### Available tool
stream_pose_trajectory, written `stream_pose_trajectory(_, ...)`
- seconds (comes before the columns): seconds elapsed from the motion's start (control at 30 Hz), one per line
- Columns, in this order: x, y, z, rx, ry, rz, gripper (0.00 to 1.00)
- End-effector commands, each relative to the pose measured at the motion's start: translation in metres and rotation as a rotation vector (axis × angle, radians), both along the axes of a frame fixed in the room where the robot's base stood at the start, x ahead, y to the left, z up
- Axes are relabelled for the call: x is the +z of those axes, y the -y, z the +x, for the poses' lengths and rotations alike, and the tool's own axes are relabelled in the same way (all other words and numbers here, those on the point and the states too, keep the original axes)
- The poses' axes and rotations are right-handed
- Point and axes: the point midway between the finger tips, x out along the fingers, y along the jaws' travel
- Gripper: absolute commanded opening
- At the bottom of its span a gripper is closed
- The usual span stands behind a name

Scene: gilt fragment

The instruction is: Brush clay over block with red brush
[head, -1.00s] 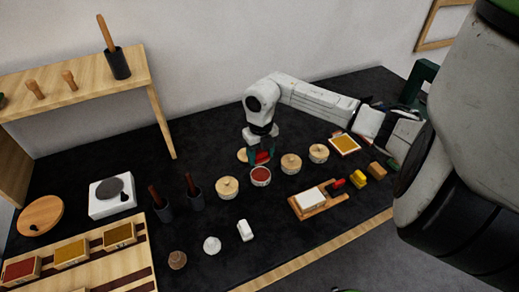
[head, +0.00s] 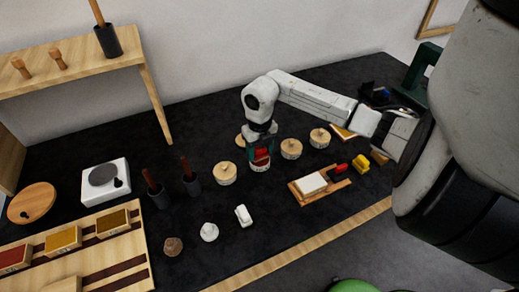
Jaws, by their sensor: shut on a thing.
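My gripper (head: 260,158) points down over an open round pot (head: 260,167) in the middle of the black table. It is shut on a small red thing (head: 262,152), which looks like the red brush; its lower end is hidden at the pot. The pot's reddish filling is now mostly covered by the gripper. A pale block (head: 312,183) lies on a wooden tray (head: 303,198) to the right and nearer. Another red piece (head: 341,168) with a dark part is at the tray's right end.
Lidded pots (head: 225,173) (head: 291,149) (head: 320,138) stand close around the gripper. A yellow piece (head: 361,164) lies right of the tray. Dark cups with handles (head: 191,182), a white device (head: 105,180) and a wooden rack (head: 120,246) are at left.

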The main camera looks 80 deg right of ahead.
Motion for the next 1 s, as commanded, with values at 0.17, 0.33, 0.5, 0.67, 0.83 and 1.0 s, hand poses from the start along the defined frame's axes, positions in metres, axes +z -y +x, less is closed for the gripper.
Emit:
stream_pose_trajectory(0.17,0.0003,0.0,0.0,0.0,0.0,0.0,0.32)
stream_pose_trajectory(0.33,0.0003,0.0,0.0,0.0,0.0,0.0,0.32)
stream_pose_trajectory(0.5,-0.0001,0.0,0.0,0.001,0.0,0.0,0.32)
stream_pose_trajectory(0.67,-0.0017,0.0001,-0.0001,0.0,-0.001,-0.001,0.32)
stream_pose_trajectory(0.83,-0.0036,0.0001,-0.0001,0.001,-0.001,-0.001,0.32)
stream_pose_trajectory(1.0,-0.0055,0.0,0.0,0.001,-0.001,-0.001,0.32)
